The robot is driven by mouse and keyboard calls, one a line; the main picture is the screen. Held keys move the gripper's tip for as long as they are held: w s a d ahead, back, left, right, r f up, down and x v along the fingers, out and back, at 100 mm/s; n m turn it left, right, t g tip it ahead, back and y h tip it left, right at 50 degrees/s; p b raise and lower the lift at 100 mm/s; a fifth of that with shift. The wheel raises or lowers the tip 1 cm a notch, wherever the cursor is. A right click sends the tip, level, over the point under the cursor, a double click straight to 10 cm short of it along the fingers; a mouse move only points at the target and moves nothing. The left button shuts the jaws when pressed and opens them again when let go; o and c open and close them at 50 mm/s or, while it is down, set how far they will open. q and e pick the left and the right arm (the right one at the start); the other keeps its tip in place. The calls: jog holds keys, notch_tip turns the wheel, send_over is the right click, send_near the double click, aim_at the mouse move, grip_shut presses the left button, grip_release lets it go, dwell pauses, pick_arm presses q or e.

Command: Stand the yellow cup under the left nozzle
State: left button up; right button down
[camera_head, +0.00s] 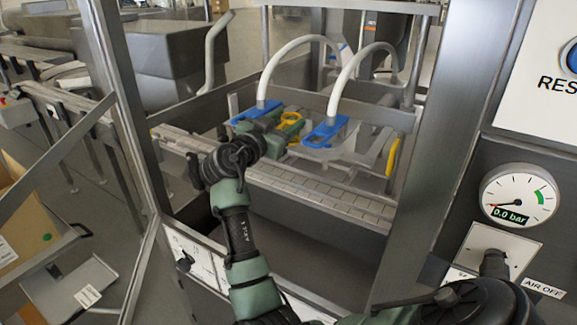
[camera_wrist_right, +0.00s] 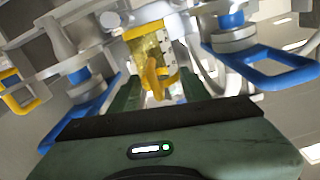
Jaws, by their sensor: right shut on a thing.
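The yellow cup (camera_head: 291,119) is in the machine between the two blue nozzle parts, partly hidden by my gripper. In the right wrist view the cup (camera_wrist_right: 146,45) looks clear yellow, with a solid yellow handle between my fingers. My right gripper (camera_head: 274,127) is shut on the cup by its handle. The left nozzle (camera_head: 262,103) has a blue frame and a white hose. The cup is to the right of it in the head view. I cannot tell whether the cup's base touches anything. My left gripper is out of view.
The right nozzle (camera_head: 325,130) is just right of the cup. A slatted conveyor (camera_head: 320,189) runs in front, below my forearm. A metal post (camera_head: 440,150) and a pressure gauge (camera_head: 518,197) stand at right. A yellow handle (camera_head: 392,156) is at the machine's right side.

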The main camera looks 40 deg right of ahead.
notch_tip(320, 180, down, 13)
jog(key=shift+d+r+p, duration=0.1)
jog(key=shift+d+p, duration=0.05)
jog(key=shift+p, duration=0.5)
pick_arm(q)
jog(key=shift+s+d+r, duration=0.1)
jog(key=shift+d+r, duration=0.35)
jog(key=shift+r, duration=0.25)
pick_arm(e)
jog(key=c, duration=0.7)
grip_release()
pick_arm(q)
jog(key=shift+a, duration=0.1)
